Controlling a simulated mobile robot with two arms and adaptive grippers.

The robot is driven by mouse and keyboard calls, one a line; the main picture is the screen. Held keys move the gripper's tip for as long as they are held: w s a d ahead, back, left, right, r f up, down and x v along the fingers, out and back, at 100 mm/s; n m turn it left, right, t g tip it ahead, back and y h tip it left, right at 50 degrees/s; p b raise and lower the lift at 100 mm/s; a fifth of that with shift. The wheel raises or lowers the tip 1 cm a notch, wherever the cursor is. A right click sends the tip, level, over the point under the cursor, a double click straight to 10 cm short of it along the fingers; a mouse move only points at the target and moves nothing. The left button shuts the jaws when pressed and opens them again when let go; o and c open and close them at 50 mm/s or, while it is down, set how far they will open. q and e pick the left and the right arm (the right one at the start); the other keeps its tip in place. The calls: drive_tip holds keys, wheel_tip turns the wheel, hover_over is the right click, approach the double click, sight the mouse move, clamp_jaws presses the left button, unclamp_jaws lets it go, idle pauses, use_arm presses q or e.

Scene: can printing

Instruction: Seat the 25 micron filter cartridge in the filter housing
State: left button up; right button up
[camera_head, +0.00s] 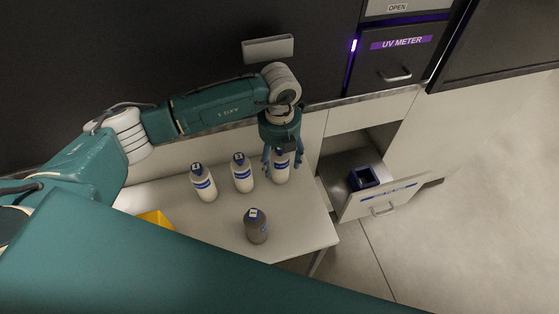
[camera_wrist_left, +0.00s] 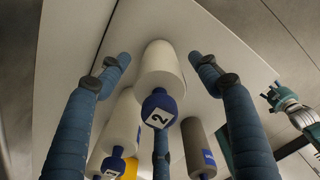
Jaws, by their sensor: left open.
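Three white cartridges with blue bands stand upright on the table: a left one (camera_head: 203,183), a middle one (camera_head: 242,173) and a right one (camera_head: 280,169). A grey cartridge (camera_head: 256,227) stands nearer the front. My left gripper (camera_head: 281,160) is open, with its fingers around the right white cartridge. In the left wrist view this white cartridge (camera_wrist_left: 160,68) lies between the spread fingers, its blue cap marked "2". I cannot read the micron ratings. A dark blue square holder (camera_head: 363,178) sits in the open drawer; I cannot tell if it is the filter housing.
The white table (camera_head: 300,235) ends left of the open drawer (camera_head: 380,197). A yellow object (camera_head: 155,219) is partly hidden by my arm. A cabinet labelled UV METER (camera_head: 398,60) stands behind. A grey handle-like bar (camera_head: 267,48) is on the dark wall.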

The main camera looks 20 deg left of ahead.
use_arm(q)
drive_tip(key=shift+d+f, duration=0.1)
drive_tip(key=c, duration=1.4)
drive_tip(key=shift+o, duration=0.2)
